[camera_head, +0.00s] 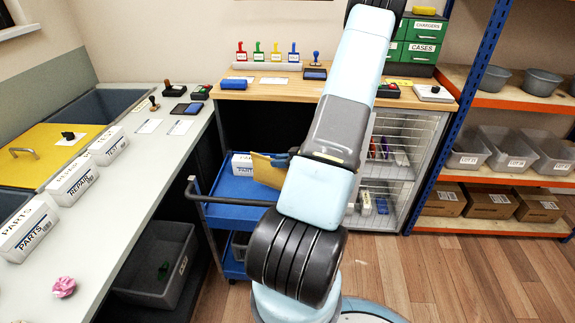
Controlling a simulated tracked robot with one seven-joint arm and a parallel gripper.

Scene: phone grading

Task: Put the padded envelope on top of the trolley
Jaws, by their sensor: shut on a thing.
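The padded envelope (267,172) is a tan, flat piece that shows just left of my arm, tilted. My gripper (281,160) is mostly hidden behind my own arm; it is shut on the envelope near its upper right edge. The trolley (228,188) is blue with a dark push handle at the left and a lower shelf. The envelope appears over the right part of the trolley's top tray; I cannot tell whether it touches the tray.
A white labelled box (242,165) stands at the back of the trolley's top. The grey counter (150,150) with white bins is at left, the wooden bench (262,91) with stamps behind. The trolley's left front top is clear.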

